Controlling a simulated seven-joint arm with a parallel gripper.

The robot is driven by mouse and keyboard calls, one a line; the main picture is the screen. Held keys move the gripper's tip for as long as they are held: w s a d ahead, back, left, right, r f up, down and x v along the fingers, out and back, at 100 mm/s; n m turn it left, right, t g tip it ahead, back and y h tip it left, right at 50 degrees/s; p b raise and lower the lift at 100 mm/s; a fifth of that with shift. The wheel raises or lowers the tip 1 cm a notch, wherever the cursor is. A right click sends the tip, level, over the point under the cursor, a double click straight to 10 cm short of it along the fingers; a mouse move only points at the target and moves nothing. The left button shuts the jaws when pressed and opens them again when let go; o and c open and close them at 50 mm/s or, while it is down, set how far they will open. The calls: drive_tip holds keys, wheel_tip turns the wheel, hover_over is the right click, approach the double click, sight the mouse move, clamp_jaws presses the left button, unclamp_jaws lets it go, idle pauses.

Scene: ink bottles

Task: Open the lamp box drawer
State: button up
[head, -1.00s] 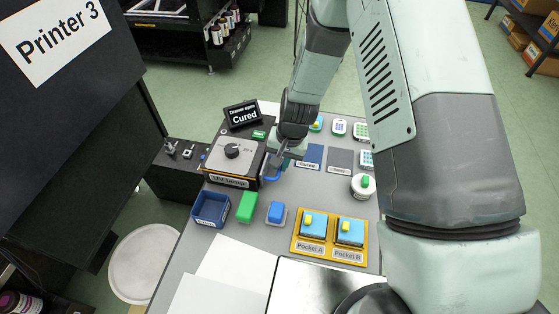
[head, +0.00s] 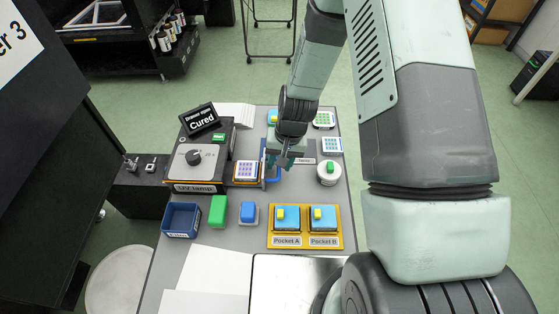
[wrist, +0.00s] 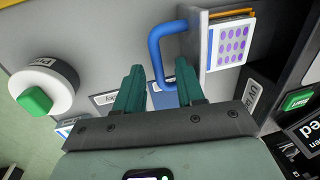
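The lamp box (head: 200,160), grey-topped with a dark knob and a "UV lamp" label, stands at the left of the table. Its drawer (head: 262,172) is out to the right, and a white plate with purple dots (head: 246,170) shows in it; the plate also shows in the wrist view (wrist: 229,42). The drawer has a blue handle (head: 273,179), seen as a loop in the wrist view (wrist: 154,52). My gripper (head: 281,163) is at the handle. In the wrist view its green fingers (wrist: 160,82) are apart, with the handle's bar in the gap between them.
A sign reading "Cured" (head: 199,118) stands on the box. A blue bin (head: 181,220), a green block (head: 217,211) and a blue block (head: 249,212) are in front. The yellow pocket tray (head: 305,242) is nearby. A white round container with green top (head: 329,173) stands right.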

drive_tip(key=shift+r, duration=0.1)
wheel_tip(320, 180, up, 10)
drive_tip(key=d, duration=0.2)
drive_tip(key=shift+r, duration=0.25)
idle(0.3)
wheel_tip(320, 180, up, 7)
idle(0.8)
idle(0.3)
drive_tip(key=s+d+r+t+h, duration=0.1)
drive_tip(key=s+d+r, duration=0.2)
drive_tip(key=r, duration=0.4)
drive_tip(key=s+d+r+t, duration=0.2)
drive_tip(key=s+r, duration=0.1)
drive_tip(key=r, duration=0.5)
drive_tip(key=s+d+r+t, duration=0.1)
drive_tip(key=s+r, duration=0.1)
drive_tip(key=s, duration=0.2)
drive_tip(key=s+d+r, duration=0.2)
drive_tip(key=s+r, duration=0.1)
drive_tip(key=s, duration=0.2)
drive_tip(key=s+d+r+t+h, duration=0.1)
drive_tip(key=s+d+r, duration=0.1)
drive_tip(key=s+r, duration=0.1)
drive_tip(key=shift+s+r+t, duration=0.15)
drive_tip(key=shift+s+t, duration=0.15)
drive_tip(key=shift+s, duration=0.45)
